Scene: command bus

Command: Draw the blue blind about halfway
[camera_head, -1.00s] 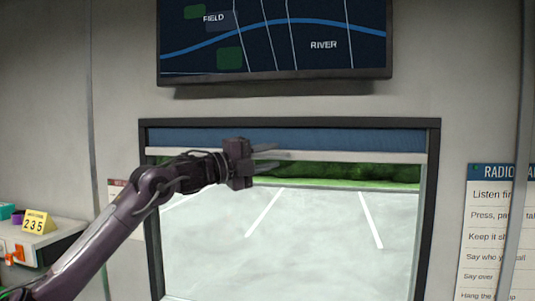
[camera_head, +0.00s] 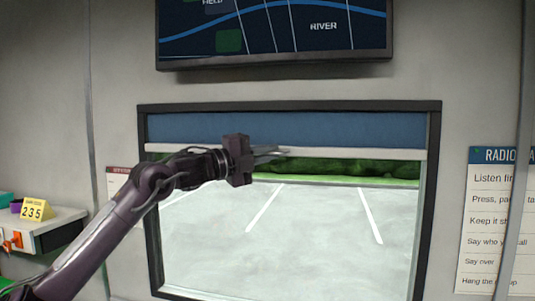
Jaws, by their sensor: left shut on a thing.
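The blue blind (camera_head: 340,130) hangs across the top of the window, covering roughly the upper fifth of the opening. A pale bar (camera_head: 370,154) runs along its lower edge. My left gripper (camera_head: 272,152) is at this bar, a little left of its middle, with its fingers shut on it. The left wrist hides part of the blind and bar behind it. My right gripper is not in view.
A dark window frame (camera_head: 433,210) surrounds the opening, with a parking lot and hedge outside. A map screen (camera_head: 275,35) hangs above. A shelf (camera_head: 55,226) with a yellow 235 sign (camera_head: 36,210) stands at left. A radio poster (camera_head: 490,220) is at right.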

